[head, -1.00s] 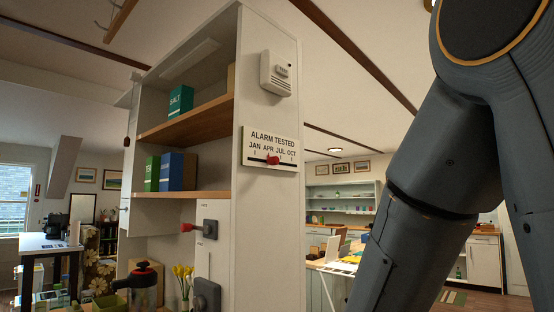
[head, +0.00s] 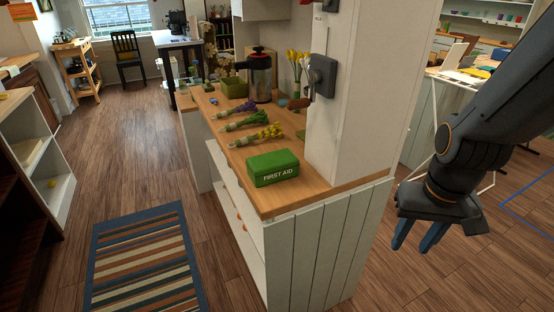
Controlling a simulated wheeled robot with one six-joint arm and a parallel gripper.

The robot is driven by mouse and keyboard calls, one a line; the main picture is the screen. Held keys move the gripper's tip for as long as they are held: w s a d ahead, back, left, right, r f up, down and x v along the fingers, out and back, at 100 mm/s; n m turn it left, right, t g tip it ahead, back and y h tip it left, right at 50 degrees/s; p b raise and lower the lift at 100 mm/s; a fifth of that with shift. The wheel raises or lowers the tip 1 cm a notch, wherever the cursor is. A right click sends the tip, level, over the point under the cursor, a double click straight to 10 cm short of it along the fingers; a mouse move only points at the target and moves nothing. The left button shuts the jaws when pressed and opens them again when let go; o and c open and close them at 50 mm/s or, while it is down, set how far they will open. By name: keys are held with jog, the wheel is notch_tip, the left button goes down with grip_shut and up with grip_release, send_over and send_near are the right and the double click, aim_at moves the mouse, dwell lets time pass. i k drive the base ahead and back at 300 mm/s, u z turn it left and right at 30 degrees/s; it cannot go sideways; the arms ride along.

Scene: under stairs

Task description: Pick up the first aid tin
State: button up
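The first aid tin (head: 273,168) is a green box with white "FIRST AID" lettering. It lies on the near end of the wooden counter (head: 262,198), left of the white post. My gripper (head: 413,246) hangs at the right, beyond the counter's panelled end and lower than its top. Its two blue fingers point down and stand apart with nothing between them. The gripper is well apart from the tin, with the white post and counter end between them.
The white post (head: 349,110) carries a grey switch box (head: 322,77). A striped rug (head: 146,262) lies on open floor at left.

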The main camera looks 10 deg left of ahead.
aim_at(264, 169)
jog(key=z, duration=3.25)
jog(key=k, duration=2.3)
jog(key=u, duration=2.2)
jog(key=i, duration=0.5)
